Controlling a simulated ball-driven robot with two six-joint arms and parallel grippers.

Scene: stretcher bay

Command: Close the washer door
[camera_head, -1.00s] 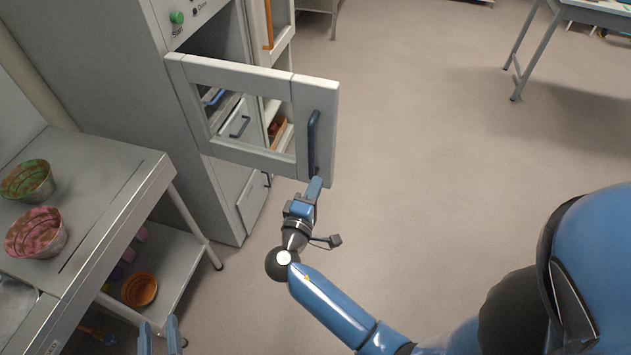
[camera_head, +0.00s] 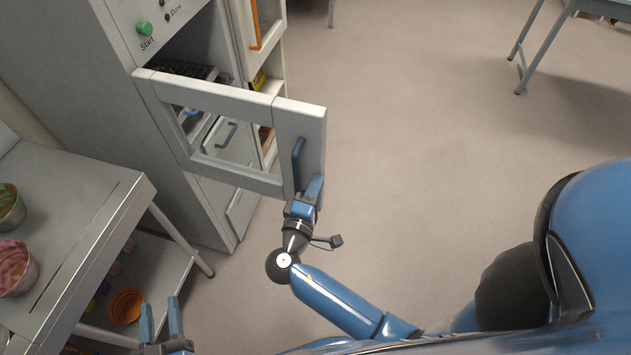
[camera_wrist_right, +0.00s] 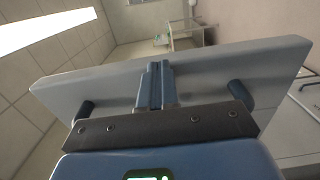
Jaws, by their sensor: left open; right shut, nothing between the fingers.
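The washer door (camera_head: 228,172) is a grey framed door with a window opening and a dark blue upright handle (camera_head: 298,160) near its free edge. It stands open, swung out from the washer (camera_head: 165,110). My right gripper (camera_head: 313,183) is shut and empty at the door's lower free corner, just below and right of the handle; whether it touches the door is unclear. In the right wrist view the closed fingers (camera_wrist_right: 155,80) stand against a broad grey panel, likely the door. My left gripper (camera_head: 160,305) is open and empty at the lower left.
A grey bench (camera_head: 85,215) with patterned bowls (camera_head: 12,270) stands at the left, an orange bowl (camera_head: 126,306) on its lower shelf. A green Start button (camera_head: 145,28) is above the washer opening. The floor (camera_head: 430,150) right of the door is clear.

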